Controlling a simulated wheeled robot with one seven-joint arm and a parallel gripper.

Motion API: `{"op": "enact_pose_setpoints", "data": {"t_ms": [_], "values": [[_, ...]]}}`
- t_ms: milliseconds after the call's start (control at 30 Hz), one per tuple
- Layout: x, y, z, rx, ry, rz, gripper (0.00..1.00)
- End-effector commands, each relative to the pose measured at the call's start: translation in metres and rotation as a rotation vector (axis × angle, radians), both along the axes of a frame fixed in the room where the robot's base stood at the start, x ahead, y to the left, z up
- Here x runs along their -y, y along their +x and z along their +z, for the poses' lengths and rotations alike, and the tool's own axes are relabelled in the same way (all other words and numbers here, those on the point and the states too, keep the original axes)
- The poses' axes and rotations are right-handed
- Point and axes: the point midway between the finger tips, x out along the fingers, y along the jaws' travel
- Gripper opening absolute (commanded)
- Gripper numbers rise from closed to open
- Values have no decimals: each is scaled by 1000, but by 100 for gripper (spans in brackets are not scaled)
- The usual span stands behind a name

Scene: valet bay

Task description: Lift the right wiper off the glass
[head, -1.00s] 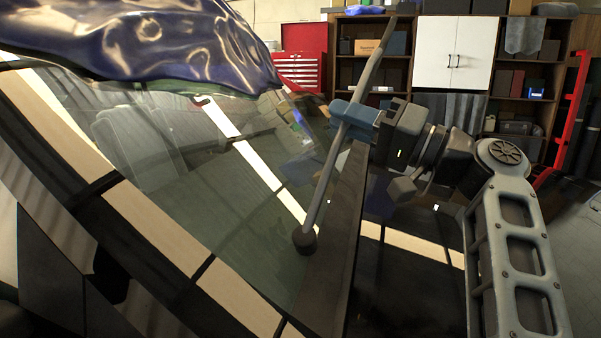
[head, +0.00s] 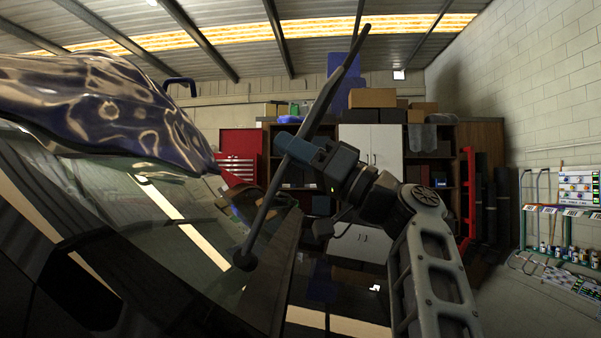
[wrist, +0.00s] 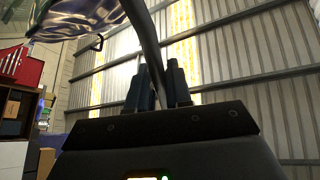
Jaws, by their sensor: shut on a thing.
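The right wiper (head: 318,112) is a dark, slim arm rising from a round pivot (head: 245,260) at the lower edge of the windshield glass (head: 150,215). Its upper length stands clear of the glass, its tip high against the ceiling. My gripper (head: 297,149) is shut around the wiper about midway along, its blue fingers on either side. In the wrist view the wiper (wrist: 146,40) runs up from between the two fingers (wrist: 158,88). The exact contact is partly hidden by the fingers.
A shiny dark blue bulging surface (head: 90,105) fills the upper left. A red tool chest (head: 240,158), a white cabinet (head: 372,147) and shelves stand behind. A red rack (head: 468,195) and wall shelving (head: 565,212) are at the right. Open floor lies at the lower right.

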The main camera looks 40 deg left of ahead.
Motion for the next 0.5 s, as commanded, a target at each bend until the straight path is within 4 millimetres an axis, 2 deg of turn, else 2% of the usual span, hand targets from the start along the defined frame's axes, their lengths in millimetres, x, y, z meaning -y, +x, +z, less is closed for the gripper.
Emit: {"op": "enact_pose_setpoints", "data": {"t_ms": [33, 200, 500], "values": [[-3, -3, -5, 9, 9, -4, 0], [-8, -11, -3, 32, 33, -15, 0], [-9, -14, -2, 43, 43, -16, 0]]}}
